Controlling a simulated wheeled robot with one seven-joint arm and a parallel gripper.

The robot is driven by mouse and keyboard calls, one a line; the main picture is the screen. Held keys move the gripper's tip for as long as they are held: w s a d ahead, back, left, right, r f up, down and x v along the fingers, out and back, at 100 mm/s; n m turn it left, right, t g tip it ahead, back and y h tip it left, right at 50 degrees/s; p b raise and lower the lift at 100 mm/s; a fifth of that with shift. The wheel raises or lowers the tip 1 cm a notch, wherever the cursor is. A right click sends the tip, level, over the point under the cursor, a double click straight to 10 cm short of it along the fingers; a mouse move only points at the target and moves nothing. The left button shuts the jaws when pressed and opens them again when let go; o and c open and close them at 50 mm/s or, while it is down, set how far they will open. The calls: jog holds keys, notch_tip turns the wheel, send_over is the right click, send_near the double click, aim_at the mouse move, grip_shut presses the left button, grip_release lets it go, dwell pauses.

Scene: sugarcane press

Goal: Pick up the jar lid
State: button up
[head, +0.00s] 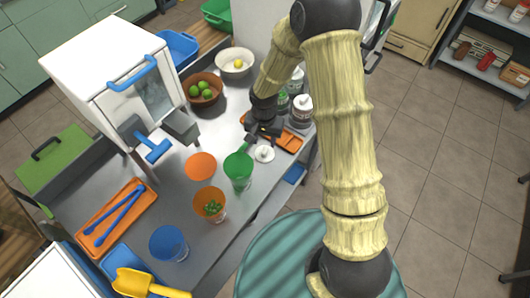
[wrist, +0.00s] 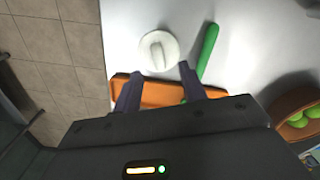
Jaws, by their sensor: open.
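The jar lid (head: 264,153) is a round white disc with a raised grip bar, lying flat on the grey counter. It also shows in the wrist view (wrist: 157,48), at the top centre just beyond my fingertips. My gripper (head: 262,133) is low over the counter beside the lid, with my arm coming from above. In the wrist view my gripper (wrist: 160,73) has its two dark fingers spread apart with nothing held between them. The lid is beyond the fingertips and appears untouched.
A green handle (wrist: 208,50) lies close right of the lid. An orange tray (wrist: 158,94) is under my fingers, with jars (head: 301,110) near it. A green cup (head: 238,172), an orange cup (head: 210,204) and an orange disc (head: 201,166) stand left. The counter's front edge is close.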

aim_at(265, 150)
notch_tip(265, 150, down, 4)
jog(key=shift+s+d+f+p, duration=0.1)
jog(key=shift+p, duration=0.4)
jog(key=shift+f, duration=0.35)
jog(key=shift+w+d, duration=0.1)
jog(key=shift+w, duration=0.1)
jog(key=shift+s, duration=0.2)
jog(key=shift+a, duration=0.25)
jog(key=shift+c, duration=0.6)
jog(key=shift+d, duration=0.15)
grip_shut()
